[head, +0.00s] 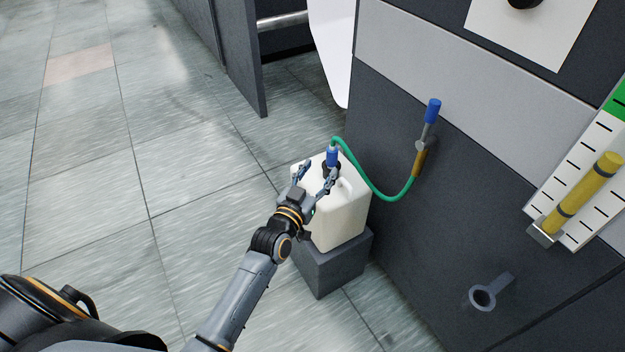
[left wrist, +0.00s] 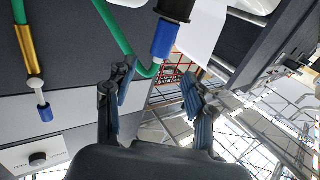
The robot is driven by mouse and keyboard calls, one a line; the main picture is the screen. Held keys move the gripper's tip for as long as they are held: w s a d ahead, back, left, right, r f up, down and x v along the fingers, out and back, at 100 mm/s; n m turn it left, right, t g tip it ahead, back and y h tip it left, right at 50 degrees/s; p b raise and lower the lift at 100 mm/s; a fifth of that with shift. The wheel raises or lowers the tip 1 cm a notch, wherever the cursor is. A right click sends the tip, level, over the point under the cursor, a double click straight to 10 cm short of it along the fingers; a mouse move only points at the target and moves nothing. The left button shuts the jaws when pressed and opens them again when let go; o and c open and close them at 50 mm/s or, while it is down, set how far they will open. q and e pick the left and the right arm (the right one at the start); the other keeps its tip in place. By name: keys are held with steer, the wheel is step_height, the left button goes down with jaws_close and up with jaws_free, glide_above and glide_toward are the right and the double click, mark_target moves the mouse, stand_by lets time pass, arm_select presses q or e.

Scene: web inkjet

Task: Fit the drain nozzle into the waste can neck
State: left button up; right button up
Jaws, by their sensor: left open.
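The white waste can (head: 343,213) stands upright on a grey block. The blue drain nozzle (head: 332,156), on the end of a green hose, stands upright at the can's dark neck (head: 328,170). I cannot tell whether it is seated in the neck. My left gripper (head: 315,176) is open, its fingers spread near the neck and nozzle. In the left wrist view the nozzle (left wrist: 164,40) shows beyond the gap between the open fingertips (left wrist: 158,82), apart from them, with a dark piece at its upper end. My right gripper is not in view.
The green hose (head: 376,194) loops to a brass fitting (head: 419,163) on the dark machine wall, below a blue-handled valve (head: 432,111). The grey block (head: 330,268) stands close to the wall. A yellow tube (head: 582,194) is at right. The floor at left is clear.

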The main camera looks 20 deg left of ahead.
arm_select(q)
steer(key=shift+s+a, duration=0.15)
steer(key=shift+s, duration=1.45)
